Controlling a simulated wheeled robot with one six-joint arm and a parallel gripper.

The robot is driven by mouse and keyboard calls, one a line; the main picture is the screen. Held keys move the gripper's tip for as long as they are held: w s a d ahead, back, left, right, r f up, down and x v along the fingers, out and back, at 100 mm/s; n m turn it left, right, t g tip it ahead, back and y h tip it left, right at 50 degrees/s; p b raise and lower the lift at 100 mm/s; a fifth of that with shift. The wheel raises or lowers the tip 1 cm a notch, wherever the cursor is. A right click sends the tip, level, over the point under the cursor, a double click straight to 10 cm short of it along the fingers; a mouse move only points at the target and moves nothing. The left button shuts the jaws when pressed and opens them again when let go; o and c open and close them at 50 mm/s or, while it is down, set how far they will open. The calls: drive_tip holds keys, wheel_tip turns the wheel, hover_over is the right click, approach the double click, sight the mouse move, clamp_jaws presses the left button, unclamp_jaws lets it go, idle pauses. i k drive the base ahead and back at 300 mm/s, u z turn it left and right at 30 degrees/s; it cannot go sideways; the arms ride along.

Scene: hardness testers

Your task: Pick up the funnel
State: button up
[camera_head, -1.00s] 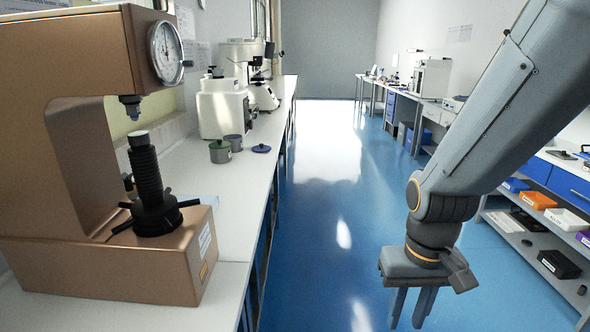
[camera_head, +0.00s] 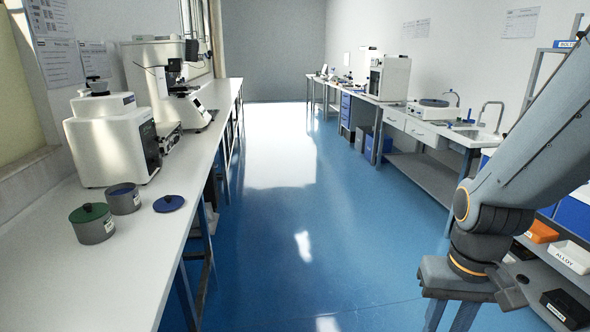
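I see no funnel that I can make out in the head view. My gripper (camera_head: 450,316) hangs at the lower right, over the blue floor of the aisle. Its two fingers point down with a gap between them, and nothing shows between them. The fingertips are cut off by the bottom edge of the picture.
Right shelves hold an orange bin (camera_head: 541,232) and a black bin (camera_head: 567,309). The aisle is clear.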

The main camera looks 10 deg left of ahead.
sight(97, 87)
drive_tip(key=u, duration=0.2)
drive_tip(key=i, duration=1.75)
drive_tip(key=u, duration=1.35)
drive_tip(key=i, duration=1.2)
drive_tip(key=u, duration=0.85)
